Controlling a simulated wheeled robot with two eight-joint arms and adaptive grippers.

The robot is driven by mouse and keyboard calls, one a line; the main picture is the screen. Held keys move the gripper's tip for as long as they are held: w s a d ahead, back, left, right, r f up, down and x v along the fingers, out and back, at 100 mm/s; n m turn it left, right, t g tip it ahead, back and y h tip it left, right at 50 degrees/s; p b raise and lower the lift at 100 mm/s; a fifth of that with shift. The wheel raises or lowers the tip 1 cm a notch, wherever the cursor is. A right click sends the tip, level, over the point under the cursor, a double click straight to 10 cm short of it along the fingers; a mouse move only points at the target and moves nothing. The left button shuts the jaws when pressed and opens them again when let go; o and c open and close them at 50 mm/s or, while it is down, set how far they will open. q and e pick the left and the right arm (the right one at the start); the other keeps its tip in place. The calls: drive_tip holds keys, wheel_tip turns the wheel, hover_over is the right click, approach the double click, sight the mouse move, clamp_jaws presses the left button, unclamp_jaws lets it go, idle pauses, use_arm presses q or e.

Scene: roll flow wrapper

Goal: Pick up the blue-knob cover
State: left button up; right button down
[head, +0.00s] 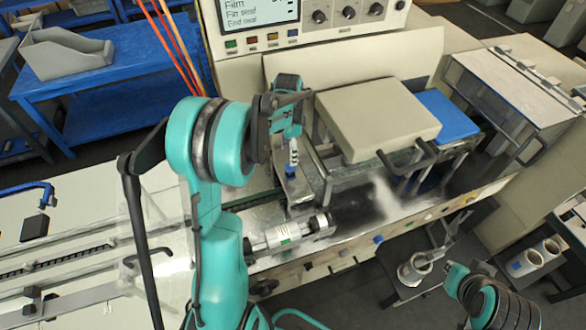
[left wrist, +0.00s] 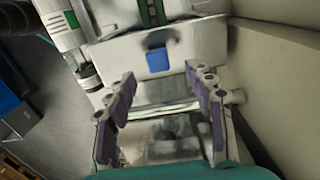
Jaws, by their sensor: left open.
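The blue-knob cover (head: 298,188) is a small pale metal plate beside the beige block on the machine. Its blue knob (head: 290,171) stands up just below my left gripper (head: 292,152) in the head view. In the left wrist view the cover (left wrist: 128,58) lies ahead of my left gripper (left wrist: 165,82), and its square blue knob (left wrist: 157,61) shows between the fingertips. The left fingers are spread and nothing is between them. Whether they touch the knob is unclear.
A beige block (head: 375,118) with a dark handle (head: 408,160) stands right of the cover. A blue block (head: 446,114) is behind it. A white roller (head: 282,236) lies in front. The control panel (head: 262,40) rises at the back.

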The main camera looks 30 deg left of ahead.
sight(290, 178)
use_arm(q)
drive_tip(key=f+b, duration=0.1)
drive_tip(key=f, duration=0.6)
drive_tip(key=shift+d+f+b, duration=0.2)
drive_tip(key=shift+b, duration=0.2)
clamp_jaws()
